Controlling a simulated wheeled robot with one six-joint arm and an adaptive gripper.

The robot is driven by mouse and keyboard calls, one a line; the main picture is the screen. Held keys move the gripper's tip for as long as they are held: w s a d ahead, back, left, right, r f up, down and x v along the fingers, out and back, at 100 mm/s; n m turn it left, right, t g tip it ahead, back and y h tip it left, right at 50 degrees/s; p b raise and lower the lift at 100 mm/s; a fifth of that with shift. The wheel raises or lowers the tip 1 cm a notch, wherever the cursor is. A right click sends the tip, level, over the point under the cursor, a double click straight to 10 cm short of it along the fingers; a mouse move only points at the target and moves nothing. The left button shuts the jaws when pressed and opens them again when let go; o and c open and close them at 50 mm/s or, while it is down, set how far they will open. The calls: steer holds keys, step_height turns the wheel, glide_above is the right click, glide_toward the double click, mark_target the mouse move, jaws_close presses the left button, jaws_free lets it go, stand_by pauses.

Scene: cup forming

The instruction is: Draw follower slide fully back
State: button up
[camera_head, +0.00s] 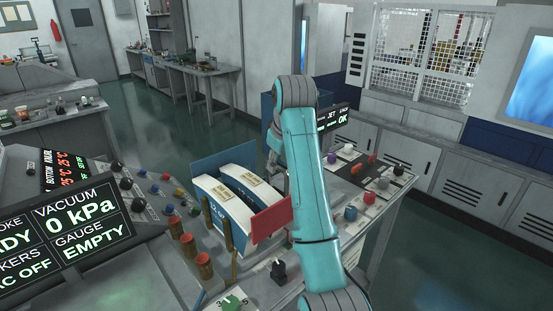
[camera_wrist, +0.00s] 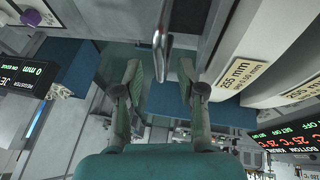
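My gripper (camera_wrist: 160,72) is open in the wrist view, its two fingers apart with nothing clasped between the tips. A shiny metal bar (camera_wrist: 162,42), like a handle, stands just ahead of the gap between them. Whether it belongs to the follower slide cannot be told. In the head view a red plate (camera_head: 271,219) stands at the near right of the blank stacks and a blue plate (camera_head: 222,168) stands behind them. Which of these is the follower is not clear.
Two white-and-blue blank stacks (camera_head: 222,205) stand on the grey machine table, with labelled white blocks (camera_wrist: 238,78) close on the wrist view's right. Several red-topped posts (camera_head: 188,245) and buttons stand left. A vacuum display (camera_head: 72,232) shows 0 kPa. Coloured knobs (camera_head: 370,197) lie right of my arm.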

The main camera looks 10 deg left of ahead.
steer(key=shift+w+a+f, duration=0.1)
steer(key=shift+w+f, duration=0.05)
steer(key=shift+f, duration=0.3)
jaws_close()
